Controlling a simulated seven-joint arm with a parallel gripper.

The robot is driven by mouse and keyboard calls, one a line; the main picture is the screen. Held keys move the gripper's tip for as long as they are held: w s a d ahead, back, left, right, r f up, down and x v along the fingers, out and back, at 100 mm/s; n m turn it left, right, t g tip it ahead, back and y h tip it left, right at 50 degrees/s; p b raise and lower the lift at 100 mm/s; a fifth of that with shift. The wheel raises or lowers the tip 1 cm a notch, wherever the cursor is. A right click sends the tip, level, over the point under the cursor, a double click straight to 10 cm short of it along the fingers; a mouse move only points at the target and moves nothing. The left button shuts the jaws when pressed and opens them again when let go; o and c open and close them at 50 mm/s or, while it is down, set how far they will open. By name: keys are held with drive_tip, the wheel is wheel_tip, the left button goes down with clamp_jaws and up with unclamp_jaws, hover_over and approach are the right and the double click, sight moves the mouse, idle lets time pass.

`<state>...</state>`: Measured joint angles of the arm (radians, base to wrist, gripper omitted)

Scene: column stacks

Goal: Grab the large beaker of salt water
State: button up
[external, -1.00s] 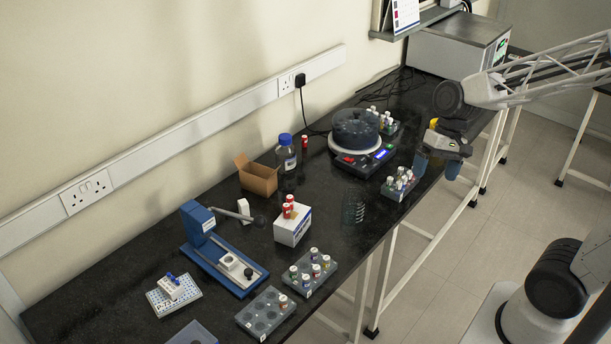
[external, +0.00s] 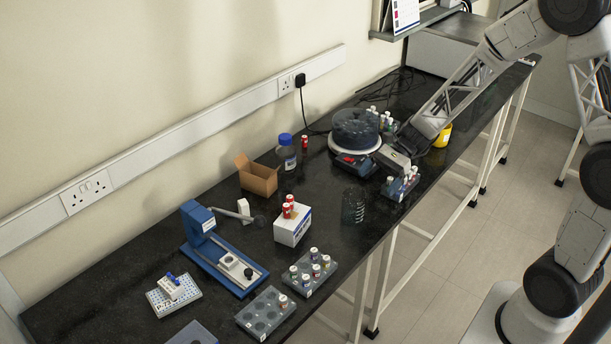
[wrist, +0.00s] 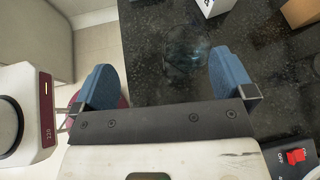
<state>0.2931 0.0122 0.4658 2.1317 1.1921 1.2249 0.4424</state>
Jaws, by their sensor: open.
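A clear, dark-looking glass vessel (external: 353,207), which looks like the large beaker, stands upright on the black bench near its front edge. Its contents and any label cannot be made out. In the wrist view the faint clear beaker (wrist: 187,48) is ahead of the fingers and between their lines, apart from both. My gripper (external: 391,164) is low over the bench by the round device, to the upper right of the beaker. In the wrist view my gripper (wrist: 162,80) has its blue fingers wide apart with nothing between them.
A vial rack (external: 398,192) is close beside my gripper. The round device (external: 354,148) with red switches is just left of it. A white box (external: 292,230) with red-capped vials and a cardboard box (external: 259,180) stand left of the beaker. The bench around the beaker is clear.

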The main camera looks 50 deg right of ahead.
sight(346, 204)
drive_tip(key=w+f, duration=0.1)
drive_tip(key=d+f+m+t, duration=0.1)
drive_tip(key=w+f+m+y, duration=0.1)
drive_tip(key=shift+w+d+f, duration=0.15)
drive_tip(key=shift+w+d, duration=0.2)
drive_tip(key=shift+x, duration=1.3)
drive_tip(key=shift+x, duration=2.6)
drive_tip(key=shift+w, duration=0.1)
drive_tip(key=c, duration=1.1)
